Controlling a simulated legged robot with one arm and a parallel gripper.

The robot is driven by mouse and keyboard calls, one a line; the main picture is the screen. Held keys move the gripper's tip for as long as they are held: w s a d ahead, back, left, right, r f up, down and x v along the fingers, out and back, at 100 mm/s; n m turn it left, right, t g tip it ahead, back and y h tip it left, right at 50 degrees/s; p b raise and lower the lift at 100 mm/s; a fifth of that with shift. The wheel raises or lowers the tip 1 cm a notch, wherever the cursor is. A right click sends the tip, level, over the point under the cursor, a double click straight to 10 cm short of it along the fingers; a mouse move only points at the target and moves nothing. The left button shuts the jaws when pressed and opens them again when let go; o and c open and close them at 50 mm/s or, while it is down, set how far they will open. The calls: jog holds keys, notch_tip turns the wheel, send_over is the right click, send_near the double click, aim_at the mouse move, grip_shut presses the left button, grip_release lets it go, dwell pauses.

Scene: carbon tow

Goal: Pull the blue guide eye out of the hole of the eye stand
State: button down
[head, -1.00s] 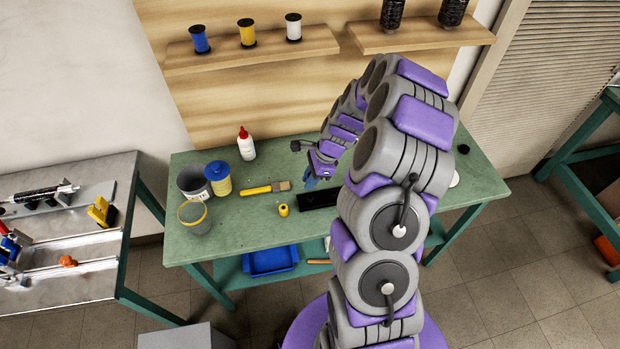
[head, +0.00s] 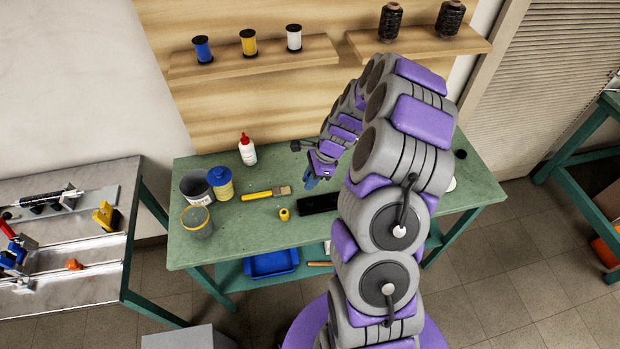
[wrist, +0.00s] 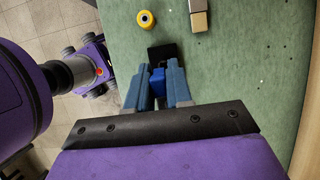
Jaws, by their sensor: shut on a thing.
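My gripper (wrist: 161,82) has blue-grey fingers, shut on the blue guide eye (wrist: 157,84), a small bright blue piece between them in the wrist view. A black block (wrist: 162,51), seemingly the eye stand, lies just beyond the fingertips. In the head view my gripper (head: 310,183) hangs over the bench by the left end of a long black piece (head: 320,203). The fingers and block hide the hole, so I cannot tell whether the guide eye is still seated in it.
A shelf of spools (head: 250,58) hangs above. A metal table (head: 75,255) stands at left.

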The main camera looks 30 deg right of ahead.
jog(key=shift+r+p, duration=1.4)
jog(key=shift+r, duration=0.1)
jog(key=shift+r+p, duration=0.9)
jog(key=shift+r, duration=0.65)
